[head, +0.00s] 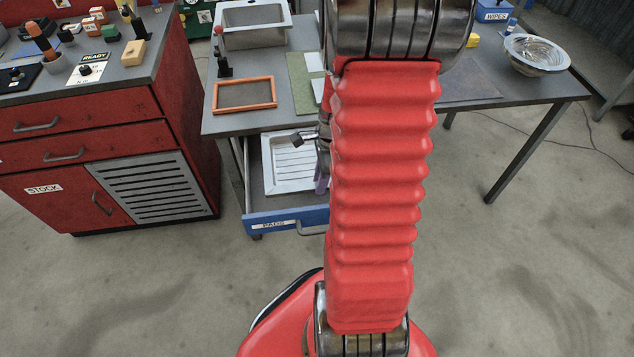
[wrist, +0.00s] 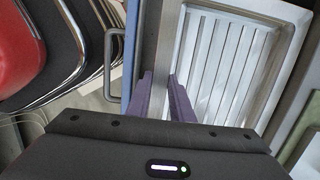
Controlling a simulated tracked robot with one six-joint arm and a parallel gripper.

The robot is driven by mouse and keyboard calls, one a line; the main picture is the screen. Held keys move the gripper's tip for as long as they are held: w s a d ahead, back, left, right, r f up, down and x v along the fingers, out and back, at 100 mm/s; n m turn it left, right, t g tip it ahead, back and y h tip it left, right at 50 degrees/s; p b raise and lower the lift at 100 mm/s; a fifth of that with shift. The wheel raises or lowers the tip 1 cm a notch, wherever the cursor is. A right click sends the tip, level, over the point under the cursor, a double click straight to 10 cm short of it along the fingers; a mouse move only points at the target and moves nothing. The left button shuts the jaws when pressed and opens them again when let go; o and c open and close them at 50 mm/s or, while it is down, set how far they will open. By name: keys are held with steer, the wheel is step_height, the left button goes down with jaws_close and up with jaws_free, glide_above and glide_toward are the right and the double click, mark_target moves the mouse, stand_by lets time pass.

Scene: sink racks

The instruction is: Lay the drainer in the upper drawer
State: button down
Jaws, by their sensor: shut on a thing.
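The drainer (head: 290,166) is a pale metal tray with long grooves. It appears within the open upper drawer (head: 283,220), whose blue front is labelled PADS. I cannot tell whether it rests on the drawer floor. My gripper (head: 321,180) is at the drainer's right side in the head view, mostly hidden behind my red arm. In the wrist view my gripper's purple fingers (wrist: 164,96) are shut on the rim of the drainer (wrist: 232,62), close to the drawer's blue front (wrist: 130,55). The arm hides the drawer's right part.
A grey table (head: 235,123) above the drawer holds a sink (head: 255,40), an orange-framed screen (head: 244,95) and a green board (head: 301,84). A red cabinet (head: 90,150) stands left of the drawer. The floor in front is clear.

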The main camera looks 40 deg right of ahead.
mark_target(314, 159)
step_height(314, 159, down, 5)
steer(key=shift+f, duration=0.2)
steer(key=shift+w+d, duration=0.1)
steer(key=w+d, duration=0.2)
steer(key=w, duration=0.1)
steer(key=shift+w+d, duration=0.1)
steer(key=shift+f, duration=0.6)
steer(key=c, duration=1.6)
jaws_free()
steer(key=shift+o, duration=0.2)
steer(key=shift+r, duration=0.1)
